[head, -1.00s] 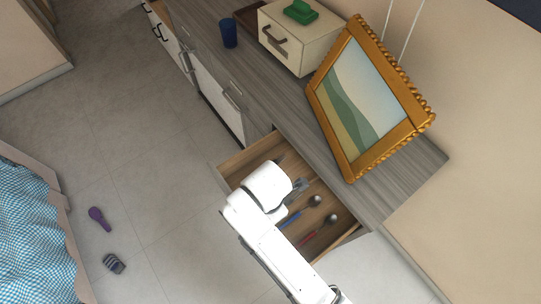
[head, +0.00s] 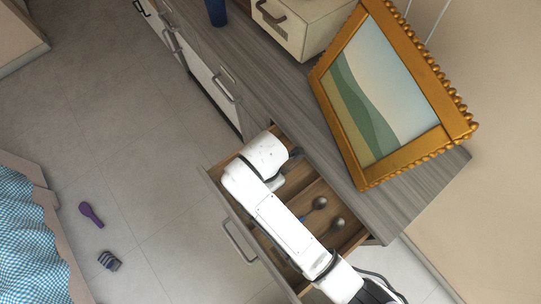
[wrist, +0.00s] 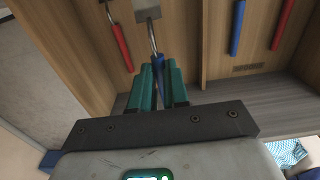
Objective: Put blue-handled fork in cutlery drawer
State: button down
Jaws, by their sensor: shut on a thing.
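My gripper (wrist: 160,72) is shut on the blue handle of the fork (wrist: 157,60) between its teal fingertips. The fork's metal head (wrist: 147,10) points away from the gripper in the wrist view; its tines are not clear. The open wooden cutlery drawer (head: 318,186) lies under my arm in the head view. In the wrist view the fork is over a compartment that has a red-handled utensil (wrist: 122,45). I cannot tell if the fork touches the drawer floor.
Two spoons (head: 320,202) (head: 337,223) lie in another drawer compartment, past a divider (wrist: 203,55); their handles are blue (wrist: 237,28) and red (wrist: 283,22). A gold picture frame (head: 436,100) stands on the counter (head: 408,195). A purple item (head: 91,214) lies on the floor.

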notch_tip(320, 180, down, 10)
jog(key=shift+f+b, duration=0.15)
jog(key=shift+b, duration=0.3)
jog(key=shift+f, duration=0.1)
jog(key=c, duration=1.1)
grip_release()
notch_tip(320, 180, up, 12)
jog(key=shift+r+p, duration=0.1)
jog(key=shift+p, duration=0.55)
